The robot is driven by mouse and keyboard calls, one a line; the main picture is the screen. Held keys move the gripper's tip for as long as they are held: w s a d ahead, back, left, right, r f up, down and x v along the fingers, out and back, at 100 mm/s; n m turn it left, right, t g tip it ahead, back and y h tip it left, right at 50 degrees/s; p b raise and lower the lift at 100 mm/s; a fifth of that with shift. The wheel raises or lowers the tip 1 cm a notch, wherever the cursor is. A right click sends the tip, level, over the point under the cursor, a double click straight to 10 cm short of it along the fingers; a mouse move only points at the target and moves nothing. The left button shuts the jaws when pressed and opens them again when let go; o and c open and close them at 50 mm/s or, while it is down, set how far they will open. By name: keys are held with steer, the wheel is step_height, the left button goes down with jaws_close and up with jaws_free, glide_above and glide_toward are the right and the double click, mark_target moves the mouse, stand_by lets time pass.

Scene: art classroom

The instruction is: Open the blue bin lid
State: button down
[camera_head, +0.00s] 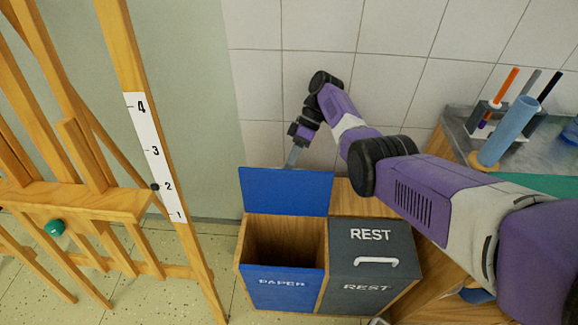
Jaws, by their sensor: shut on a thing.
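The blue bin (281,285), marked PAPER, stands on the floor left of a dark grey bin. Its blue lid (286,191) is raised and stands steeply at the back edge, so the opening shows the empty-looking wooden inside (280,243). My gripper (292,157) is behind the lid's top edge, pointing down, with my arm reaching over from the right. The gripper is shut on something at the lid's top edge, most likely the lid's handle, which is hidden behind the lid.
The grey bin (373,252), marked REST, has a closed lid with a white handle (376,261). A wooden easel (90,200) with a number strip stands at the left. A counter with a pen holder (487,114) and a blue cylinder (508,132) is at the right. A tiled wall is close behind.

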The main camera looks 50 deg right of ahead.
steer(key=shift+s+f, duration=0.25)
steer(key=shift+f, duration=0.1)
steer(key=c, duration=1.7)
jaws_free()
steer(key=shift+o, duration=1.1)
steer(key=shift+w+r, duration=0.15)
step_height(320, 180, up, 20)
steer(key=p, duration=1.5)
